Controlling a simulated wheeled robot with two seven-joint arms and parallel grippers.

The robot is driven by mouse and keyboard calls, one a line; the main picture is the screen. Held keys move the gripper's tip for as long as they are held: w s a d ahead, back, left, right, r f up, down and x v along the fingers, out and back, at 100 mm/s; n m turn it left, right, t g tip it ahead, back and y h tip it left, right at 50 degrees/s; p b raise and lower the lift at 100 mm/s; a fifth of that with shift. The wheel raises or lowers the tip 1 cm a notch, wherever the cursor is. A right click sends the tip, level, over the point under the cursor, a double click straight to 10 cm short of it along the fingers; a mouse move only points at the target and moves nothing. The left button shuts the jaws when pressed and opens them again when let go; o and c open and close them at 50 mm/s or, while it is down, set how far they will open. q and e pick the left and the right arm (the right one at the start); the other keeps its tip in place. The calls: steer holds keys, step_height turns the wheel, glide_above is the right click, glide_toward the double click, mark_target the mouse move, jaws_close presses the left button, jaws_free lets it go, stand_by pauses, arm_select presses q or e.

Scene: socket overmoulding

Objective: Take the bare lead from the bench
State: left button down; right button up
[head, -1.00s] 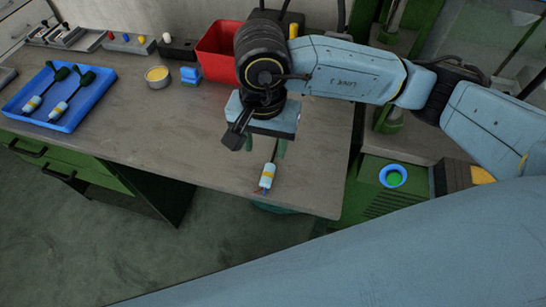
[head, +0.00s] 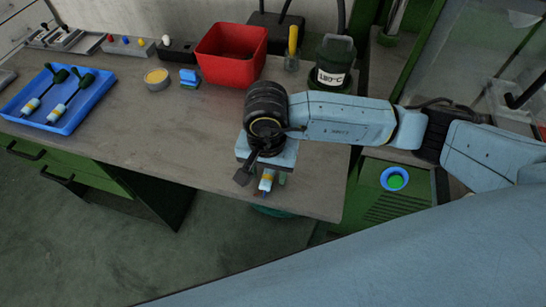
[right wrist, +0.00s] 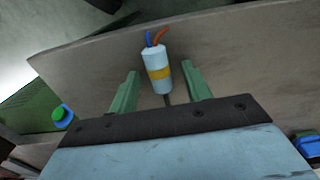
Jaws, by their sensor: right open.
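The bare lead (head: 267,181) lies near the front edge of the bench (head: 190,150). It has a white cylinder with a yellow band. In the right wrist view the lead (right wrist: 155,77) shows blue and orange wire ends and a dark cable running back beneath the gripper. My right gripper (right wrist: 158,88) is open, its green fingers on either side of the lead and apart from it. In the head view my right gripper (head: 268,180) hangs over the lead and hides much of it. My left gripper is not in view.
A blue tray (head: 72,122) at the left holds two leads with dark plugs. A red bin (head: 228,70), a tin (head: 157,78), a blue block (head: 189,78) and a labelled pot (head: 332,75) stand along the back. The bench's middle left is clear.

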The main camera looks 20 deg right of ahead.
jaws_close()
